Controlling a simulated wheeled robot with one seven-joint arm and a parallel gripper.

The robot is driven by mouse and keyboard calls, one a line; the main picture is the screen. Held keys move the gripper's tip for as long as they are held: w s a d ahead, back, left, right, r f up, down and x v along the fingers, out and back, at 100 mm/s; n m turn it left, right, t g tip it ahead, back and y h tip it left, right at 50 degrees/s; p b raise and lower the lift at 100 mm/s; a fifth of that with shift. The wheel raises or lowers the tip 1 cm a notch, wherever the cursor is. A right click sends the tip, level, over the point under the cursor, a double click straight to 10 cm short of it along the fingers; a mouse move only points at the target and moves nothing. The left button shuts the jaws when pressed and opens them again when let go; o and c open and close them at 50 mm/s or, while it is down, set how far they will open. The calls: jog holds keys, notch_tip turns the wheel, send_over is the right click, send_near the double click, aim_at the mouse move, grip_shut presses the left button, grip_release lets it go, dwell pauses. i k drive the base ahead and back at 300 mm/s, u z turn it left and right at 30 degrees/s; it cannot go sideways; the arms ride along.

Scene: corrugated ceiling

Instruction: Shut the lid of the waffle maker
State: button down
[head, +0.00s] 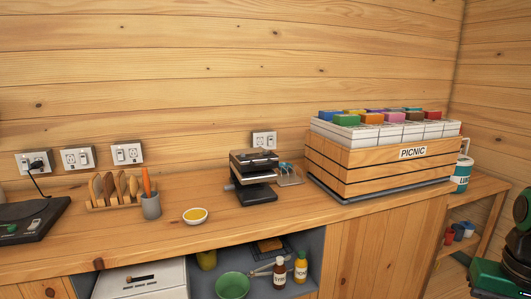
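The waffle maker (253,190) is a small dark appliance with a pale metallic band, standing on the wooden counter near the middle of the head view. Its dark lid (254,157) sits above the lower body with a gap showing at the front. The lid looks at least partly raised, but its exact angle is hard to tell at this size. Green and black parts at the lower right edge look like my arm, well apart from the waffle maker. My gripper cannot be made out in this view.
A wooden PICNIC crate (340,172) stands right of the waffle maker, with a small wire rack (290,175) between them. A yellow-filled bowl (195,216), an orange-handled tool in a grey cup (151,206) and a utensil rack (107,205) are left. The counter's front strip is clear.

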aim_at(254, 160)
jog(key=i, duration=1)
